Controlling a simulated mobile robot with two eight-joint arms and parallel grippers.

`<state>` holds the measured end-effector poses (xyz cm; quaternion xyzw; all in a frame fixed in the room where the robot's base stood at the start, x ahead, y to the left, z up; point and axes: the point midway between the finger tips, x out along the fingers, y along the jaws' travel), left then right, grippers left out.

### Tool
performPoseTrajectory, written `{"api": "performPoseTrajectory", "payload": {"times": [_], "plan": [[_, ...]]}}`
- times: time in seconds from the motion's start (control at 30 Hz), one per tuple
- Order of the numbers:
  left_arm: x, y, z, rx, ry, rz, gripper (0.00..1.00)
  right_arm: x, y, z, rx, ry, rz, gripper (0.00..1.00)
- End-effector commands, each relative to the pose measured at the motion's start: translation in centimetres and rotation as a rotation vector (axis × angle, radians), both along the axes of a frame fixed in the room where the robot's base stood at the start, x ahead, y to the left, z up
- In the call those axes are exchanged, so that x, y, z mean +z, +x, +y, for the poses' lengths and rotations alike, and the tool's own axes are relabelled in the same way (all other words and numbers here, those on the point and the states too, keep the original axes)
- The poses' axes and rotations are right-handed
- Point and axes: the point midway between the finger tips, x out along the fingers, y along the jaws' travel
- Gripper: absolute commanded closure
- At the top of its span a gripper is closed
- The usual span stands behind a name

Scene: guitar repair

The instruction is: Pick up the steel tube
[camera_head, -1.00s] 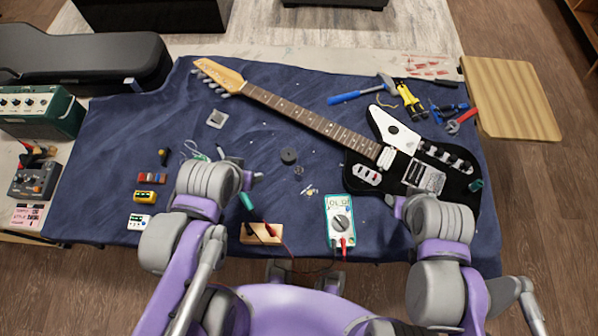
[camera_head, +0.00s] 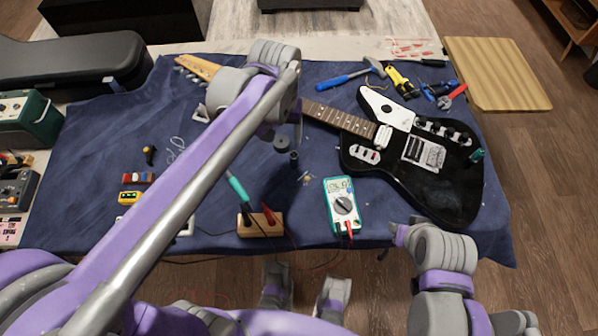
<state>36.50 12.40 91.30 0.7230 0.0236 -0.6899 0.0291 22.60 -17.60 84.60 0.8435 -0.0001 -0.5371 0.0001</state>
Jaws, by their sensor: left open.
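A small dark, tube-like piece (camera_head: 294,159) stands out on the blue mat (camera_head: 330,245), just right of a round black disc (camera_head: 281,145). It may be the steel tube, but it is too small to be sure. My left gripper (camera_head: 281,131) is open above the disc and this piece, with its jaws pointing down. It holds nothing that I can see. My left forearm crosses the view and hides part of the mat and the guitar's neck. My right gripper (camera_head: 399,234) is low at the right, near the mat's front edge, and its jaws are not clear.
A black-and-white electric guitar (camera_head: 412,165) lies right of the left gripper. A hammer (camera_head: 350,74), pliers and other tools lie at the back right.

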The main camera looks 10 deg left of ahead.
Motion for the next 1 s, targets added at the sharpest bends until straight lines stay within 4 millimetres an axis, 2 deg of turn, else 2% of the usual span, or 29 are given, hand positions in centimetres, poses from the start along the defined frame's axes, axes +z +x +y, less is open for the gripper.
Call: {"api": "performPoseTrajectory", "payload": {"times": [0.03,0.17,0.43,0.67,0.9,1.0], "plan": [[-0.5,0.7,-0.4,0.002,0.002,0.019,0.34,-0.6,0.0,0.0,0.0,0.0,0.002,0.58],[-1.0,1.5,-0.8,0.009,0.005,0.045,0.34,-0.9,-0.1,0.0,0.0,0.0,0.003,0.58],[-4.9,1.6,-0.9,0.01,0.006,0.048,0.34,-1.5,-0.1,0.0,0.0,0.0,0.004,0.58],[-6.8,1.6,-0.9,0.009,0.006,0.047,0.34,-1.7,-0.1,0.0,0.0,0.0,0.005,0.58],[-10.3,1.9,-1.4,0.009,0.005,0.047,0.34,-2.4,-0.2,0.0,0.0,0.0,0.007,0.58],[-11.2,1.9,-1.3,0.009,0.005,0.047,0.34,-2.5,-0.2,0.0,0.0,0.0,0.008,0.58]]}}
